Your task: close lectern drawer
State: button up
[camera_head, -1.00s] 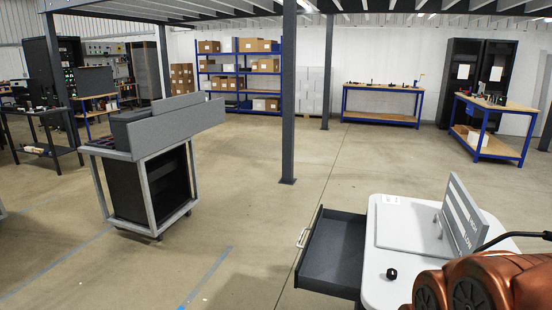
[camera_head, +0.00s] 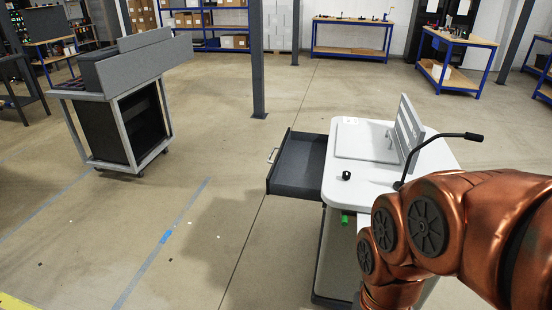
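The lectern (camera_head: 365,183) is a white-topped stand right of centre, with a raised panel (camera_head: 409,128) and a dark gooseneck (camera_head: 445,138) on it. Its dark grey drawer (camera_head: 298,165) is pulled out from the left side and looks empty inside. The drawer's light handle (camera_head: 271,156) is on its far left face. My copper-coloured arm fills the lower right, in front of the lectern's near right side. My gripper is not visible in this view, and the arm's links hide part of the lectern.
A grey wheeled cart (camera_head: 122,119) stands to the left. A dark post (camera_head: 258,60) rises behind the drawer. Workbenches (camera_head: 350,38) and blue shelving (camera_head: 207,30) line the back. The floor (camera_head: 215,205) between the cart and the drawer is clear.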

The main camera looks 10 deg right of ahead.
aim_at(296, 171)
jog(key=u, duration=1.75)
jog(key=i, duration=1.5)
jog(key=z, duration=1.95)
jog(key=k, duration=0.5)
jog(key=z, duration=0.25)
jog(key=i, duration=0.55)
jog(key=z, duration=0.3)
